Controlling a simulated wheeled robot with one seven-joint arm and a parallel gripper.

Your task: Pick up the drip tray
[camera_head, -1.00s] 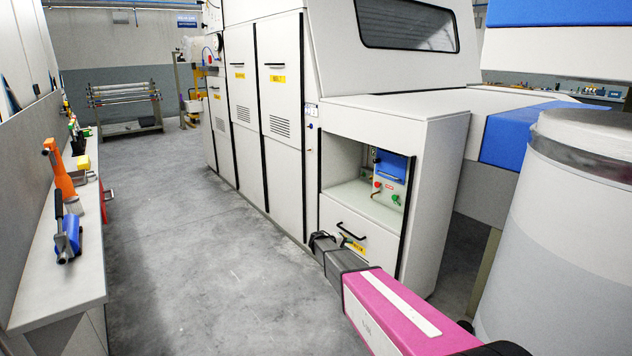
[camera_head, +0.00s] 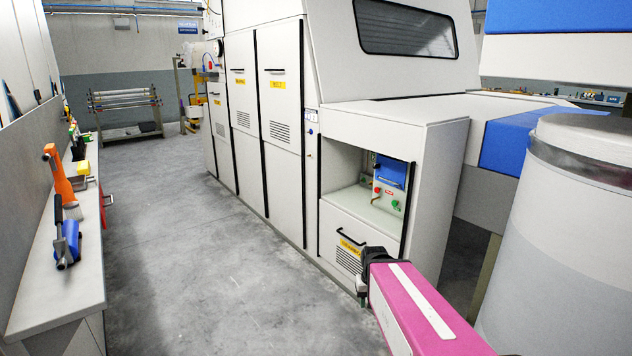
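I cannot make out a drip tray for certain in this view. My gripper (camera_head: 362,286) is small and partly hidden behind the dark wrist of my magenta arm. It is in front of the lower right cabinet, near the drawer front with a black handle and yellow label (camera_head: 351,243). I cannot tell whether its fingers are open or shut, or whether it touches the cabinet. Above it is an open bay (camera_head: 352,200) with a pale floor, holding a blue panel (camera_head: 390,170) and red and green knobs.
A narrow bench (camera_head: 40,300) along the left wall holds an orange-handled brush (camera_head: 60,175), a blue-and-grey tool (camera_head: 67,240) and a yellow block (camera_head: 84,169). A large pale drum (camera_head: 550,240) stands at the right. A rack (camera_head: 125,110) stands far back. The grey floor between is clear.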

